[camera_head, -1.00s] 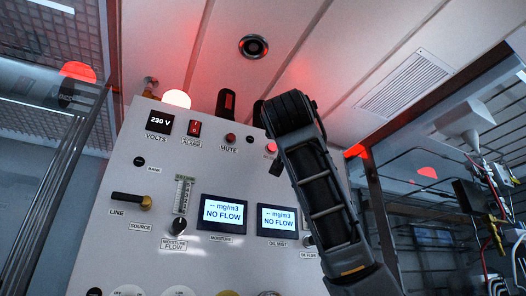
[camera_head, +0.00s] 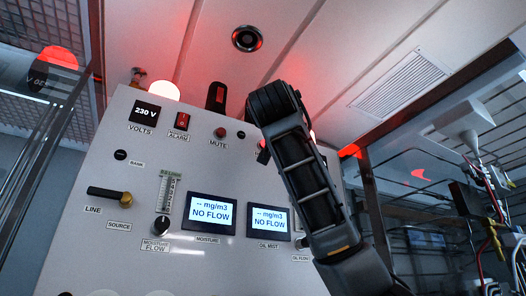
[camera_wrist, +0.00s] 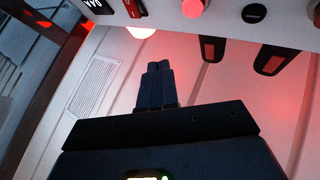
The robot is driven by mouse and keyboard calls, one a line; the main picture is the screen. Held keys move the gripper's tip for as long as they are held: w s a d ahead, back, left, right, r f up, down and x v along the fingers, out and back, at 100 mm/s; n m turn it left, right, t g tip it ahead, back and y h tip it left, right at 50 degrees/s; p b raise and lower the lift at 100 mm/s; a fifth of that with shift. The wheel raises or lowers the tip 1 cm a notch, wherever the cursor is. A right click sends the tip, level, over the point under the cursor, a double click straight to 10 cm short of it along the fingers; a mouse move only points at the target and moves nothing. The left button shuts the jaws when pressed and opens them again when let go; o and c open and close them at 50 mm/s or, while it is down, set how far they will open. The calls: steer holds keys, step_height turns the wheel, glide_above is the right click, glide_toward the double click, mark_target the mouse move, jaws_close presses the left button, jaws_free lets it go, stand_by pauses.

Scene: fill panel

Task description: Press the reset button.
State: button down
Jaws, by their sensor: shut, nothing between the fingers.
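The reset button appears to be the lit pink-red round button (camera_wrist: 192,7) at the top edge of the wrist view; its label is not readable there. In the head view my arm hides most of its place, right of the MUTE button (camera_head: 221,133). My gripper (camera_wrist: 159,66) is shut and empty, its two dark fingers together. In the wrist view the fingertips point up toward the panel, lower than the button and slightly left of it, apart from it in the picture. In the head view the fingers cannot be made out behind my wrist.
A black plug (camera_wrist: 254,13) sits beside the lit button. Two black-and-red fittings (camera_wrist: 213,48) stand at the panel's edge. Cables hang at the far right.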

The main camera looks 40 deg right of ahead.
steer(key=shift+w+d+p, duration=0.15)
steer(key=shift+w+p, duration=0.45)
steer(key=shift+w, duration=0.75)
steer(key=shift+w+d+p, duration=0.1)
steer(key=shift+w+p, duration=0.5)
steer(key=shift+w, duration=0.7)
steer(key=shift+w+d, duration=0.2)
steer(key=shift+w, duration=0.25)
steer(key=shift+w+d, duration=0.1)
steer(key=shift+w, duration=0.4)
stand_by(0.7)
steer(key=shift+f, duration=0.1)
steer(key=shift+s+a+b, duration=0.2)
steer(key=shift+s+b, duration=0.35)
steer(key=shift+s, duration=0.35)
